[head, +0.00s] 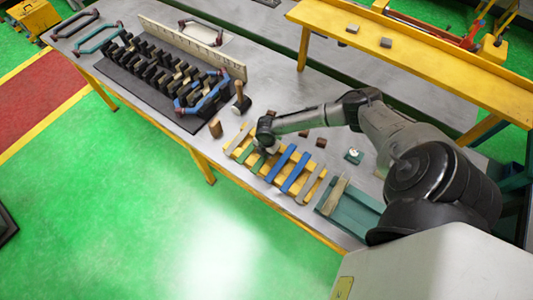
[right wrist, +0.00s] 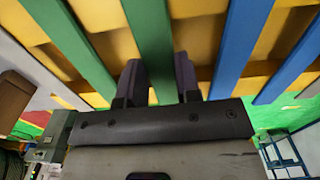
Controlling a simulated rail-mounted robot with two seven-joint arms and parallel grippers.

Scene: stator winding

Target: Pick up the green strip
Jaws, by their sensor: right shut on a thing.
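A green strip (right wrist: 150,35) runs between the two dark fingers of my right gripper (right wrist: 160,82) in the right wrist view. The gripper is shut on it. In the head view the right gripper (head: 265,140) is at the yellow rack (head: 270,178), over the upper ends of the strips, and partly hides the green ones (head: 259,164). The held strip seems still level with the others; I cannot tell whether it is clear of the rack. A second green strip (right wrist: 68,45) lies to its left in the right wrist view. My left gripper is not in view.
Blue strips (head: 281,163) lie just right of the green ones. A wooden-handled mallet (head: 241,99) and a wooden block (head: 215,128) stand to the left. The dark slotted stator (head: 165,75) is further left. A teal tray (head: 350,208) lies on the right.

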